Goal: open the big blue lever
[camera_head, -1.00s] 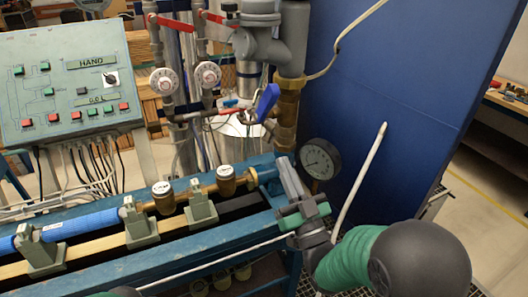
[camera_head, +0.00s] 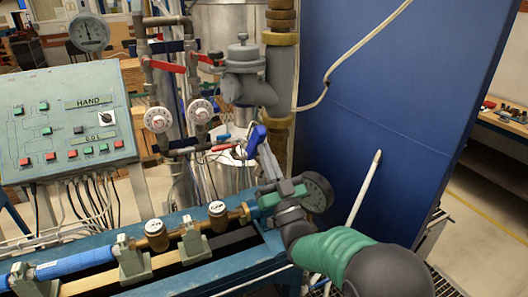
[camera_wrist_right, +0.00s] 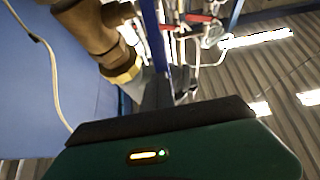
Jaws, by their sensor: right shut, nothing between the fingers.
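The big blue lever (camera_head: 256,139) stands tilted on the pipework right of the centre in the head view, beside the thick vertical pipe. My right gripper (camera_head: 263,150) has come up from below, with its grey fingers right at the lever's lower right side. The fingers are shut with nothing between them. I cannot tell whether they touch the lever. In the right wrist view the shut dark fingers (camera_wrist_right: 158,92) point up the picture towards a narrow blue strip, which may be the lever. My left gripper is not in view.
A blue panel (camera_head: 375,90) walls off the right side. Red-handled valves (camera_head: 168,65) and white dials (camera_head: 158,119) are left of the lever. A control box (camera_head: 65,122) stands at the far left.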

